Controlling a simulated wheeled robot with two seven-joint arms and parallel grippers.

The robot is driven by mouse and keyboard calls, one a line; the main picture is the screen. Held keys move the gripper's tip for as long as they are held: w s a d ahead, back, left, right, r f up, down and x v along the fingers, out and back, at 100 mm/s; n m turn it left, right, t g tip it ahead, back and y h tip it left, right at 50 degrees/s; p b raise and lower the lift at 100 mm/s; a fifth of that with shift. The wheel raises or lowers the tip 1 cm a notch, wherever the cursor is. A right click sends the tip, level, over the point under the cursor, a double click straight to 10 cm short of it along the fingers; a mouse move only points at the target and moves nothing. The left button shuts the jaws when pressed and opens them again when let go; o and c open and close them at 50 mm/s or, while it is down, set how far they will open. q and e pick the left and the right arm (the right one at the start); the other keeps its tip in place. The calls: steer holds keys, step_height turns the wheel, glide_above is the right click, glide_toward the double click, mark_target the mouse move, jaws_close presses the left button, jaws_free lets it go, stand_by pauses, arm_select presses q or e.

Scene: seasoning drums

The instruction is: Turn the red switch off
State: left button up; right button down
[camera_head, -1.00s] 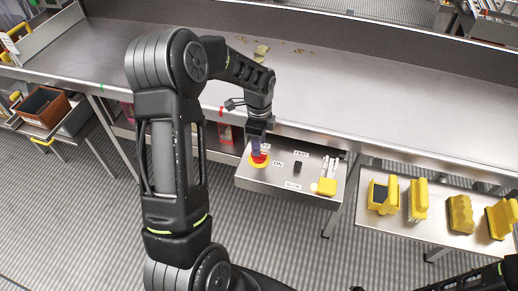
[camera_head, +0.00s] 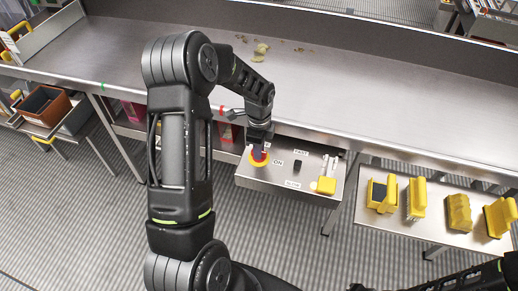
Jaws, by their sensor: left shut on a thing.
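The red switch (camera_head: 258,157) sits on a yellow round base (camera_head: 251,162) at the left of the metal control box (camera_head: 290,187). An "ON" label (camera_head: 277,163) is to its right. My left gripper (camera_head: 259,149) points down over the switch and is shut on it. The fingers hide much of the switch, so its exact turn cannot be read.
The box also bears a black knob (camera_head: 297,166) and a yellow piece (camera_head: 326,185). A side table (camera_head: 430,228) at right holds several yellow tools. The long steel table (camera_head: 360,110) behind is mostly clear, with some scraps (camera_head: 261,50). Bins (camera_head: 42,107) stand at left.

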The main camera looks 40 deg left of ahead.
arm_select(q)
jaws_close()
steer(key=shift+f+n+b, duration=0.15)
steer(key=shift+n+b, duration=1.3)
steer(key=shift+n, duration=0.35)
steer(key=n+b, duration=0.2)
steer(key=n, duration=0.2)
steer(key=shift+n, duration=0.3)
steer(key=n+b, duration=0.2)
steer(key=n, duration=0.2)
steer(key=shift+n, duration=0.3)
steer(key=n+b, duration=0.1)
steer(key=n, duration=0.4)
steer(key=shift+r, duration=0.2)
steer(key=o, duration=0.7)
jaws_free()
